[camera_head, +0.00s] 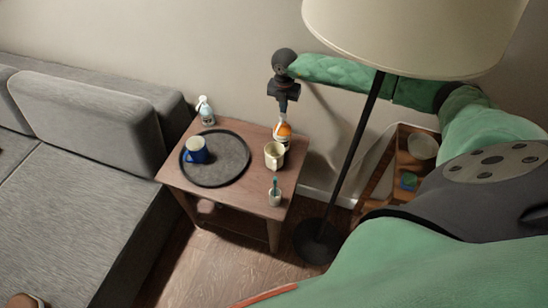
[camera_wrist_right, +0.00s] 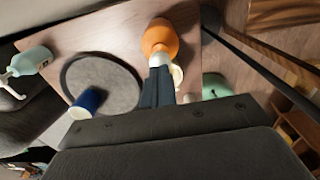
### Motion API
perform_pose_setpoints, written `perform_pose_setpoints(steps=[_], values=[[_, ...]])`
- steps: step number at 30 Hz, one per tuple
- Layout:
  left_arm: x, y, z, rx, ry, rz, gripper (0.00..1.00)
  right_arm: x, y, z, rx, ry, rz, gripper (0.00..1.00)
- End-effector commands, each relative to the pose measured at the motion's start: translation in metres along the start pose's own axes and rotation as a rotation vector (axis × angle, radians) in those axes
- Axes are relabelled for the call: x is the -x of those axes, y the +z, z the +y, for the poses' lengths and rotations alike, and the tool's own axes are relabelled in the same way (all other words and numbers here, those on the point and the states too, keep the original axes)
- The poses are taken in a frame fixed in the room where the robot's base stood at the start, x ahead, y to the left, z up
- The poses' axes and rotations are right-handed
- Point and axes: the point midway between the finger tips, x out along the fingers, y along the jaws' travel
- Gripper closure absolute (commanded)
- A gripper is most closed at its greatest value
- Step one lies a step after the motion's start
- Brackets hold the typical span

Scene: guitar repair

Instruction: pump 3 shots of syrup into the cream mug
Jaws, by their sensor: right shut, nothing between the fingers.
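An orange syrup bottle (camera_head: 283,131) with a white top stands at the back right of the small wooden table, and it also shows in the right wrist view (camera_wrist_right: 159,36). The cream mug (camera_head: 274,157) stands just in front of it; in the wrist view the mug (camera_wrist_right: 177,73) is mostly hidden behind my fingers. My right gripper (camera_head: 282,112) is shut and empty, pointing down directly above the bottle. In the wrist view its fingertips (camera_wrist_right: 160,70) are at the bottle's white top; I cannot tell whether they touch it. My left gripper is out of view.
On the table (camera_head: 229,200) are a round dark tray (camera_head: 225,172) with a blue mug (camera_head: 197,153), a pale pump bottle (camera_head: 206,113) and a small cup (camera_head: 274,199) with a brush. A floor lamp (camera_head: 355,150) stands close to the right, beneath my right arm.

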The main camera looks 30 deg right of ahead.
Motion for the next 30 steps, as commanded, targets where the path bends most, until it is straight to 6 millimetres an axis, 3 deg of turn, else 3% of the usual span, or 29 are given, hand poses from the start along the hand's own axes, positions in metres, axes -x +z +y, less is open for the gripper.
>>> perform_pose_setpoints(steps=[17, 30], values=[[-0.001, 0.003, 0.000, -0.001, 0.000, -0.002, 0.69, -0.001, 0.000, 0.000, 0.000, 0.000, 0.000, 1.00], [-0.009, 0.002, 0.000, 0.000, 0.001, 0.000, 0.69, -0.013, 0.000, 0.000, 0.000, 0.000, 0.000, 1.00]])
